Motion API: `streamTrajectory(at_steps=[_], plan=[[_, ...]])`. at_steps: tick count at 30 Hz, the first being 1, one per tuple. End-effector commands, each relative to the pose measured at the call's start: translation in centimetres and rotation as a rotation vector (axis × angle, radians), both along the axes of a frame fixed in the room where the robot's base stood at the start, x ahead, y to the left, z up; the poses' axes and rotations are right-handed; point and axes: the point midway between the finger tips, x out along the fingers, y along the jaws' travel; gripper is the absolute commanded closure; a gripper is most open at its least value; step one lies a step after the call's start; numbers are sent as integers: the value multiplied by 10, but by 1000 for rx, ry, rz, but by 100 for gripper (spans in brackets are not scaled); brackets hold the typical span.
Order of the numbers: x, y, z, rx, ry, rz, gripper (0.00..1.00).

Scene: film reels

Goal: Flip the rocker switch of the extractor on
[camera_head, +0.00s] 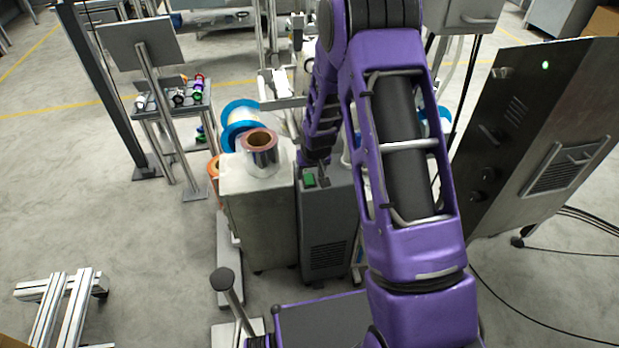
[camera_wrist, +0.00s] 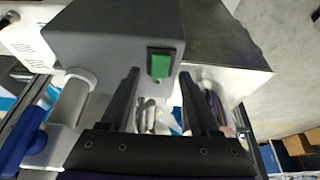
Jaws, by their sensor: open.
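The extractor (camera_head: 328,222) is a dark grey box with a vent grille low on its front. Its green rocker switch (camera_head: 309,180) sits near the top. In the wrist view the switch (camera_wrist: 160,64) is a green rocker in a black frame on the grey extractor (camera_wrist: 100,42). Which way the rocker is tipped I cannot tell. My gripper (camera_wrist: 159,74) is open and empty, with one dark finger on each side of the switch in the picture. I cannot tell whether the fingers touch the housing. In the head view my gripper (camera_head: 321,176) is just right of the switch.
A pale cabinet (camera_head: 260,222) bearing a copper-coloured reel (camera_head: 259,146) stands directly left of the extractor. A blue-flanged reel (camera_head: 238,112) is behind it. A large metal cabinet (camera_head: 555,120) stands at the right, with cables on the floor. Open floor lies at the left.

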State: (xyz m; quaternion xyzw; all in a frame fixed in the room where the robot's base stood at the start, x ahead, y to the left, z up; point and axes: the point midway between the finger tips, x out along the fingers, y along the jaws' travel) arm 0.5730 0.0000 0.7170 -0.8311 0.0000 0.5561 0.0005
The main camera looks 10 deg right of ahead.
Motion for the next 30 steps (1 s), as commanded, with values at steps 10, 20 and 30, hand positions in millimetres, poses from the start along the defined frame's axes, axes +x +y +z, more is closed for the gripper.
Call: streamTrajectory(at_steps=[10,20,30], plan=[[11,0,-24,0,-2,0,38],[10,0,-23,0,-1,1,59],[10,0,-23,0,-1,1,100]])
